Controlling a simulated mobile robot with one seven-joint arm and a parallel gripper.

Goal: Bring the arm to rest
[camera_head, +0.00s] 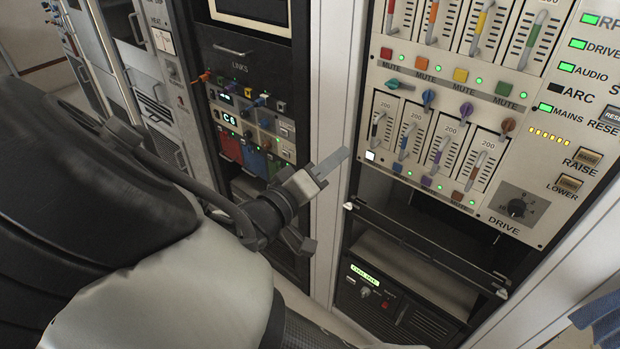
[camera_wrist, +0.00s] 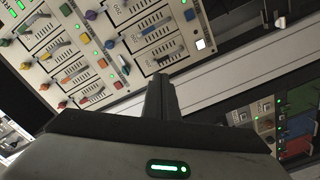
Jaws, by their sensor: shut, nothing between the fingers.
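My gripper (camera_head: 331,163) is shut and empty. In the head view its fingers point up and to the right, in front of the pale upright post between two racks. The wrist view shows the closed fingers (camera_wrist: 161,92) from behind, against the edge of the fader panel. The fingers look apart from the panel, though the exact gap is hard to judge. My arm (camera_head: 150,240) fills the left and lower left of the head view and hides part of the racks.
The fader panel (camera_head: 462,129) with coloured knobs is on the right, above an open bay with a horizontal bar (camera_head: 425,245). A dark patch rack (camera_head: 245,105) with plugs and cables stands behind my gripper. Grey cabinets (camera_head: 150,70) stand at left.

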